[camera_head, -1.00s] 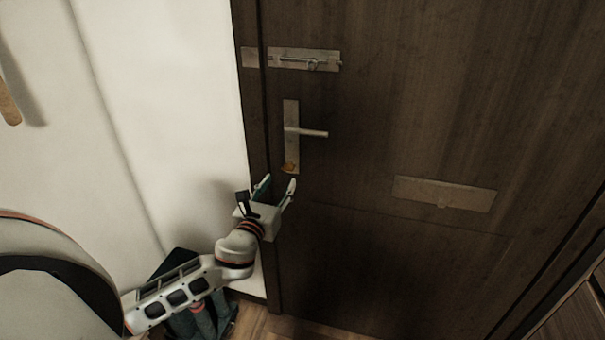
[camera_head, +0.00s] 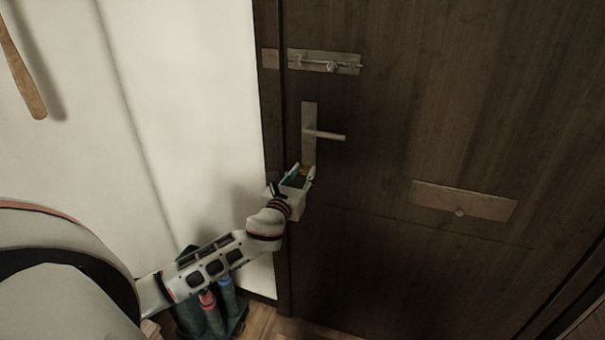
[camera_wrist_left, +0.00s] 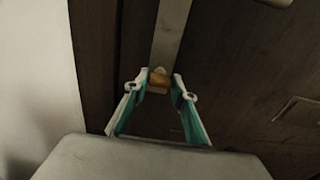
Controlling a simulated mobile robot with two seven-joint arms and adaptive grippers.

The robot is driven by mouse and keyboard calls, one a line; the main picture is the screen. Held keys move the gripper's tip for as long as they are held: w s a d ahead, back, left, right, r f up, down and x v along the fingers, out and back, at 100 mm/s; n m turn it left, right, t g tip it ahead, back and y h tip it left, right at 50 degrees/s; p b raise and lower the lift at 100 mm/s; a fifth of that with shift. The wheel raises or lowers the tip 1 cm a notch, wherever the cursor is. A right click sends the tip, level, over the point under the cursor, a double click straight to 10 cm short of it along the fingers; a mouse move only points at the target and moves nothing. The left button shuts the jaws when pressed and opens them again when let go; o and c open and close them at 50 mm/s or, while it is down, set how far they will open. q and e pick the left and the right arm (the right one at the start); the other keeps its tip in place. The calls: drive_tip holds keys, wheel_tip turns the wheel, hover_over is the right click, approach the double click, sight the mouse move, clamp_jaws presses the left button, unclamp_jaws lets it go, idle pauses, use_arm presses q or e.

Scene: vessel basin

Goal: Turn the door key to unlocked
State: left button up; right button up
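The door key (camera_head: 305,169) is a small gold-brown piece at the lower end of the door's metal lock plate (camera_head: 309,118), below the lever handle (camera_head: 328,135). My left gripper (camera_head: 304,171) is at the key from below, with one finger on each side of it. In the left wrist view the key (camera_wrist_left: 159,81) lies between the two fingertips of my left gripper (camera_wrist_left: 161,80), and the fingers lean in close around it. Fingers partly hide the key in the head view. My right gripper is not in view.
A sliding bolt (camera_head: 326,62) is above the handle, and a metal letter plate (camera_head: 463,201) is to the right on the dark door (camera_head: 420,120). A white wall (camera_head: 190,110) stands close on the left. A dark holder with bottle-like items (camera_head: 215,305) stands on the floor below my arm.

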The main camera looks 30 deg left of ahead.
use_arm(q)
drive_tip(key=c, duration=0.4)
drive_tip(key=shift+n, duration=0.3)
drive_tip(key=n+p, duration=0.1)
drive_tip(key=n, duration=0.1)
drive_tip(key=shift+n, duration=0.4)
drive_tip(key=n, duration=0.4)
drive_tip(key=shift+n+p, duration=0.3)
drive_tip(key=shift+p, duration=0.05)
drive_tip(key=n+p, duration=0.1)
drive_tip(key=n, duration=0.4)
drive_tip(key=shift+n+p, duration=0.5)
drive_tip(key=shift+n, duration=1.9)
